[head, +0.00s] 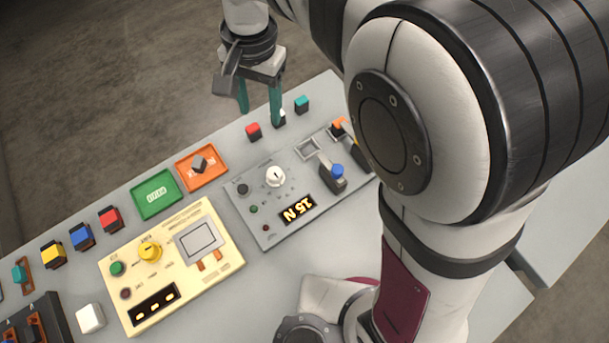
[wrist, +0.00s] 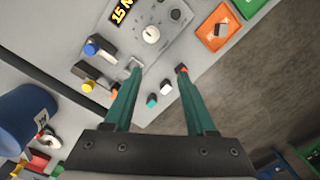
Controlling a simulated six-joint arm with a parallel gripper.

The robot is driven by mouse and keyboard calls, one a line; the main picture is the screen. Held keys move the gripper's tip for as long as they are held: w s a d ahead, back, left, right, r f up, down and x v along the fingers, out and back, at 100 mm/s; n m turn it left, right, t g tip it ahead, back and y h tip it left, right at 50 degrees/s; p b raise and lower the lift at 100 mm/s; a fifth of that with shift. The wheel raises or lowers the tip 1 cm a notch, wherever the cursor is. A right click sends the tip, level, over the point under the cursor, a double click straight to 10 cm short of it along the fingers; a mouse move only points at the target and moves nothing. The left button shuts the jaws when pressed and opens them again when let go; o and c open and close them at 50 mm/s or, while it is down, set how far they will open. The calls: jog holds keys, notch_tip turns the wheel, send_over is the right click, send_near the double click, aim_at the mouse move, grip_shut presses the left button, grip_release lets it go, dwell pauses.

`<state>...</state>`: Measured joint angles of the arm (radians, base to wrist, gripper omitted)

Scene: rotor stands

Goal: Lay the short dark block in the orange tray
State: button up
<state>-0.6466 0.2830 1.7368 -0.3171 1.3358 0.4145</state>
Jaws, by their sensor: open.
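The short dark block (head: 200,163) rests inside the orange tray (head: 186,166), near its middle, with its top showing grey. Both also show in the wrist view, the dark block (wrist: 220,30) and the orange tray (wrist: 226,13), at the upper right. My gripper (head: 260,116) is open, with its teal fingers apart and nothing between them. It is above the far edge of the table, to the right of the tray in the head view and apart from the block. In the wrist view the fingertips (wrist: 159,70) point toward the grey panel.
Small red (head: 253,131), white (head: 281,117) and teal (head: 302,104) blocks stand near or below my fingers. A green tray (head: 143,203) adjoins the orange one. A grey panel (head: 253,211) and a cream panel (head: 131,267) with knobs lie nearer. A blue bin (wrist: 25,118) shows at left.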

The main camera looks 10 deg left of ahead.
jog(key=s+d+r+m, duration=0.1)
jog(key=s+d, duration=0.1)
jog(key=d, duration=0.3)
jog(key=s+d+r, duration=0.2)
jog(key=d, duration=0.4)
jog(key=s+d+f+m+y, duration=0.1)
jog(key=s+d+f+m, duration=0.1)
jog(key=s+d, duration=0.7)
jog(key=s+f, duration=0.1)
jog(key=s, duration=0.2)
jog(key=shift+s+m, duration=0.25)
jog(key=shift+m, duration=0.05)
